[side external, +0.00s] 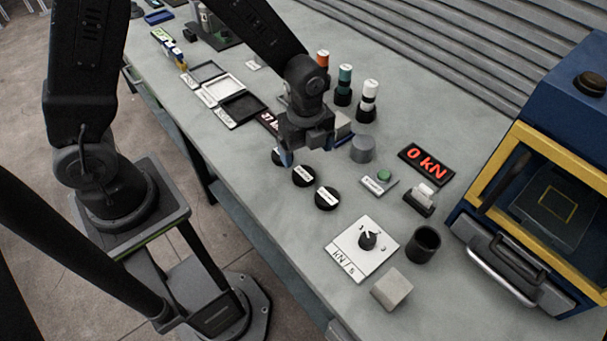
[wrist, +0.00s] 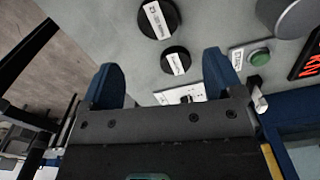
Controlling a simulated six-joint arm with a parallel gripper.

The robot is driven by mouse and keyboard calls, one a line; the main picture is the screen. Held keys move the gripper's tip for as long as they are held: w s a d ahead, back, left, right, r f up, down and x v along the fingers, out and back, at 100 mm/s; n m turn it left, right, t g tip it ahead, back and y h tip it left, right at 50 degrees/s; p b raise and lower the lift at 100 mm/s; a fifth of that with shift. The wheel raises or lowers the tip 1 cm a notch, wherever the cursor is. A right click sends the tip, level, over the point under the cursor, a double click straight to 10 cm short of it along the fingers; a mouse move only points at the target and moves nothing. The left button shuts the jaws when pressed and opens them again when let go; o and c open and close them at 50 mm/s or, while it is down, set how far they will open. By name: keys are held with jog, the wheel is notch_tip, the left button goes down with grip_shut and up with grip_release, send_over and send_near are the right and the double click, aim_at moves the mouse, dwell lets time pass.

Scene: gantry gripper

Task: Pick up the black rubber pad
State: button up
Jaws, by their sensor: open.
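Several round black discs with white labels lie in a row on the grey bench in the side view. One disc (side external: 303,176) is in the middle, another (side external: 327,198) is nearer the camera, and a third (side external: 278,156) is partly hidden by my gripper. The labels are too small to read, so I cannot tell which is the rubber pad. My gripper (side external: 304,152) hangs over the row's far end, open and empty. In the wrist view its blue fingers (wrist: 160,82) are spread apart. A larger disc (wrist: 158,18) and a smaller disc (wrist: 176,61) lie ahead of them.
A grey cylinder (side external: 362,149), a green button box (side external: 380,181) and a red "0 kN" display (side external: 427,164) stand right of the discs. A white dial plate (side external: 361,249), dark cup (side external: 423,244) and grey cube (side external: 391,289) are nearer. A blue-yellow press (side external: 548,195) is at right.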

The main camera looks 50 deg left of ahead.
aim_at(305, 175)
jog(key=f, duration=0.8)
jog(key=shift+a+f, duration=0.2)
jog(key=shift+c, duration=0.3)
jog(key=c, duration=0.9)
jog(key=shift+r, duration=0.15)
jog(key=shift+c, duration=0.2)
